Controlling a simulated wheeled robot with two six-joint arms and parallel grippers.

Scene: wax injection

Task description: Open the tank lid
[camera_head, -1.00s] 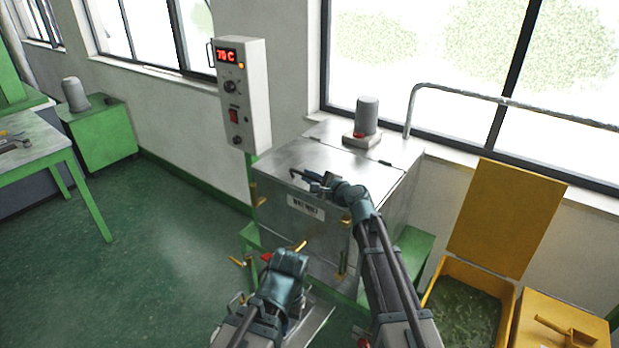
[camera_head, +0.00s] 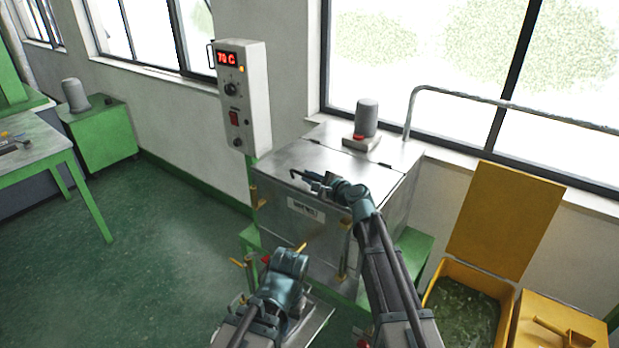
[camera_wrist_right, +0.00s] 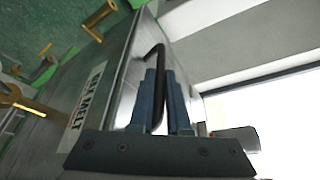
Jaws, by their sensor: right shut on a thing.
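The steel tank (camera_head: 300,240) stands against the wall below the window, and its flat lid (camera_head: 340,165) looks closed. A dark bent handle (camera_head: 298,175) rises at the lid's front edge. My right gripper (camera_head: 318,183) is at this edge, shut on the handle. In the right wrist view, the dark handle (camera_wrist_right: 158,60) runs between the two blue fingers of the gripper (camera_wrist_right: 162,95), beside the "WAX MELT" label (camera_wrist_right: 88,105). My left arm is folded low in front of the tank in the head view; its fingers cannot be made out.
A control box (camera_head: 245,95) reading 70 C is at the tank's back left. A grey motor (camera_head: 367,117) stands on the tank's rear top. Brass valves (camera_head: 257,195) stick out from the front. An open yellow bin (camera_head: 510,300) is at right. Green floor is clear at left.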

